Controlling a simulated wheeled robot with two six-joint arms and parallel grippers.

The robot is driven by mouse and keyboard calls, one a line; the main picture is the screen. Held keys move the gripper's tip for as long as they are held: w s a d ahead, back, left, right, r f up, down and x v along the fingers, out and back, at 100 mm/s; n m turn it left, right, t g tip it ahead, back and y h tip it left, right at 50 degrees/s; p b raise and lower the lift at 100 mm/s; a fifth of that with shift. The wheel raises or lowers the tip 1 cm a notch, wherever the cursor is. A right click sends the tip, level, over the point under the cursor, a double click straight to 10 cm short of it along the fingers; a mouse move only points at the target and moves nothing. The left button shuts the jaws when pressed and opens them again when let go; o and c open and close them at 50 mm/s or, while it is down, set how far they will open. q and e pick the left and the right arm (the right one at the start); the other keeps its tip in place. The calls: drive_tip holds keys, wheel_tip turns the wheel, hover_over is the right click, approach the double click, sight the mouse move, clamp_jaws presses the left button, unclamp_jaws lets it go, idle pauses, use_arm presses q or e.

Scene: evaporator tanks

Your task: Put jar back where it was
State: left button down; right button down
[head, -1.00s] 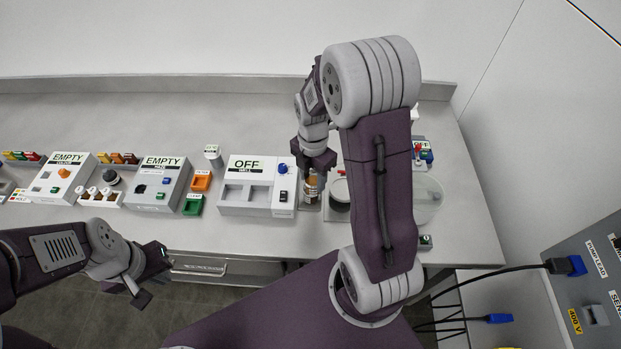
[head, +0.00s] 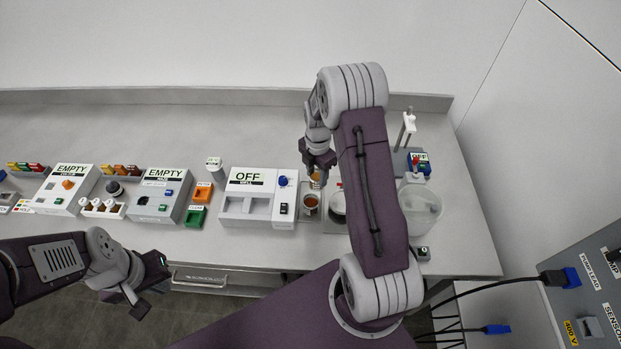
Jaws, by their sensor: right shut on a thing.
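My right gripper (head: 318,172) is over the bench, just right of the white box reading OFF. It is shut on a small amber jar (head: 315,181), mostly hidden by the fingers. Directly in front of it is a small round container (head: 311,202) with a brown inside. I cannot tell whether the held jar touches this container or the bench. My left gripper (head: 152,288) is open and empty, low in front of the bench edge.
The white OFF box (head: 246,207) stands close left of the jar. A pale tray with a round vessel (head: 337,205) is close right, partly behind my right arm. A clear bowl (head: 421,212) is further right. The bench (head: 190,125) is clear at the back.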

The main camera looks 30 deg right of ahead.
drive_tip(key=w+f, duration=0.1)
drive_tip(key=w+f+p, duration=0.1)
drive_tip(key=f, duration=0.3)
drive_tip(key=shift+w+a+f+p, duration=0.15)
drive_tip(key=shift+w+a+p, duration=0.15)
drive_tip(key=shift+w+p, duration=0.1)
drive_tip(key=shift+w+f, duration=0.1)
drive_tip(key=shift+f, duration=0.15)
drive_tip(key=shift+f, duration=0.1)
drive_tip(key=c, duration=0.8)
unclamp_jaws()
